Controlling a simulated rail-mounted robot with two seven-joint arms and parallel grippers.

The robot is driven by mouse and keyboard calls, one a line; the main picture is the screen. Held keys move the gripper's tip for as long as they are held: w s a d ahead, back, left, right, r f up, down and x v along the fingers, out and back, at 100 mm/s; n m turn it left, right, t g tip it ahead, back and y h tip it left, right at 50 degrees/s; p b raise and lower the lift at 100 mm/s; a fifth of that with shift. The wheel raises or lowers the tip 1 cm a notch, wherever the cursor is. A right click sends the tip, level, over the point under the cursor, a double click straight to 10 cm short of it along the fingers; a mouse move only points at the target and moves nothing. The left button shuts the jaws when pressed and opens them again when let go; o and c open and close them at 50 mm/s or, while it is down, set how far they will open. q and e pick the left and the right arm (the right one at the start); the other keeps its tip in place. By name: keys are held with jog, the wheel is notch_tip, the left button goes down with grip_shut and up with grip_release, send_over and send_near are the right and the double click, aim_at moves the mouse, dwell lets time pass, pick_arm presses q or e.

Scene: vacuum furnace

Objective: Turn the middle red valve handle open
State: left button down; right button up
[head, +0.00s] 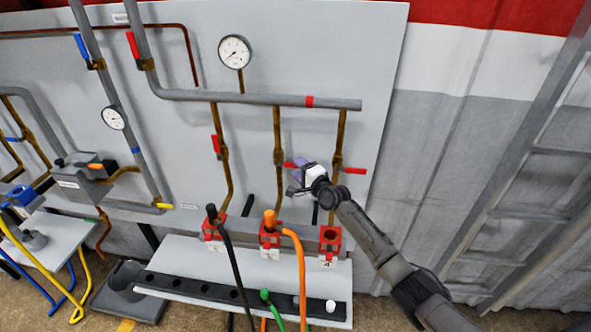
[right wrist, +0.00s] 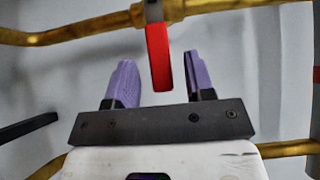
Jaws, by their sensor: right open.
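The middle red valve handle (head: 289,164) sits on the middle brass pipe and points sideways to the right, across its pipe. My right gripper (head: 299,171) is at this handle in the head view and covers part of it. In the right wrist view, the red handle (right wrist: 158,58) reaches in between the two purple fingers of the open right gripper (right wrist: 162,82). A gap shows on both sides of the handle. My left gripper is not in view.
The left red handle (head: 215,144) lies along its pipe. The right red handle (head: 354,170) points sideways, close to my right gripper. Below are red-topped blocks (head: 330,238) with black and orange hoses (head: 300,270). A gauge (head: 234,52) is above.

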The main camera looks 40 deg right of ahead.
jog(key=shift+w+d+b, duration=0.1)
jog(key=shift+w+b, duration=0.4)
jog(key=shift+w, duration=0.7)
jog(key=shift+c, duration=0.2)
grip_shut()
